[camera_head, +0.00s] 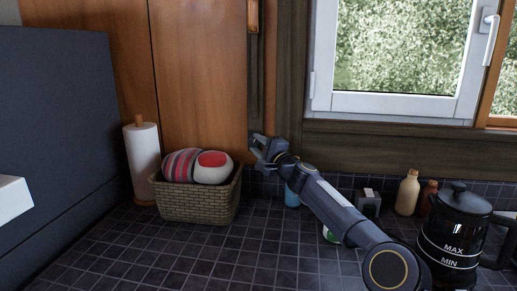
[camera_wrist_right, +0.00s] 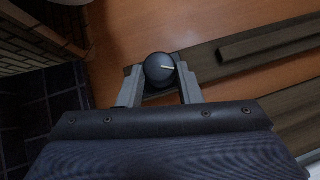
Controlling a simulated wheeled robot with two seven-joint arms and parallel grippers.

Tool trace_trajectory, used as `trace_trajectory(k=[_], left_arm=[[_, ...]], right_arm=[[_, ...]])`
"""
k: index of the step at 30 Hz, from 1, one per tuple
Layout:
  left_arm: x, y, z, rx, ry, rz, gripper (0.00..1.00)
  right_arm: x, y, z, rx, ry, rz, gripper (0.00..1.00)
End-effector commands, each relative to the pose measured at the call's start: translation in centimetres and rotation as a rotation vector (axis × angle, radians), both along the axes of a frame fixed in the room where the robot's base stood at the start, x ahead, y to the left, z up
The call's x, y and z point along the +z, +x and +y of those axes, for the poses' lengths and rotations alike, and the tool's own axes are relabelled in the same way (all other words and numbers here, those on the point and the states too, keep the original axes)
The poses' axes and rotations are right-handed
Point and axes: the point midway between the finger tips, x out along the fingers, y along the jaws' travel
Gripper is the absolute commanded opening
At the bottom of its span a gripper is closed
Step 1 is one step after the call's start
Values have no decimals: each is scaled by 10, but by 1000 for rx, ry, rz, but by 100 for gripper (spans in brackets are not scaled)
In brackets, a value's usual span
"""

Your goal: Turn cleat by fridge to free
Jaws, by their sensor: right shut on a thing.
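The cleat shows in the right wrist view as a dark round knob (camera_wrist_right: 159,70) with a short pale line on its face, pointing right. My right gripper (camera_head: 260,144) is at the wooden panel behind the counter, above and right of the basket. In the wrist view its fingers are on both sides of the knob, shut on it. In the head view the gripper hides the knob. A tall dark grey body (camera_head: 55,120), perhaps the fridge, stands at the left.
A wicker basket (camera_head: 197,204) with rounded items stands just left of my right gripper, beside a paper towel roll (camera_head: 143,163). A blue item (camera_head: 292,196) is partly behind my arm. Bottles (camera_head: 408,193) and a black jug (camera_head: 452,228) stand right. The front-left tiles are clear.

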Motion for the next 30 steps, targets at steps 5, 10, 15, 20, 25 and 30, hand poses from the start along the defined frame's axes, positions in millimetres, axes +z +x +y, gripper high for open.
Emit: trace_trajectory(k=[5, 10, 15, 20, 25, 30], left_arm=[[0, 0, 0, 0, 0, 0, 36], [0, 0, 0, 0, 0, 0, 36], [-3, 0, 0, 0, 0, 0, 36], [-23, 0, 0, 0, 0, 0, 36], [-50, 0, 0, 0, 0, 0, 36], [-65, 0, 0, 0, 0, 0, 36]], right_arm=[[-1, 0, 0, 1, 0, 1, 50], [-1, 0, 0, 0, 0, 1, 53], [-2, -1, -2, 0, 0, 0, 53], [-9, -14, -11, -1, 3, 0, 53], [-15, -37, -26, -1, 0, -1, 53], [-16, -56, -38, 0, 1, 1, 53]])
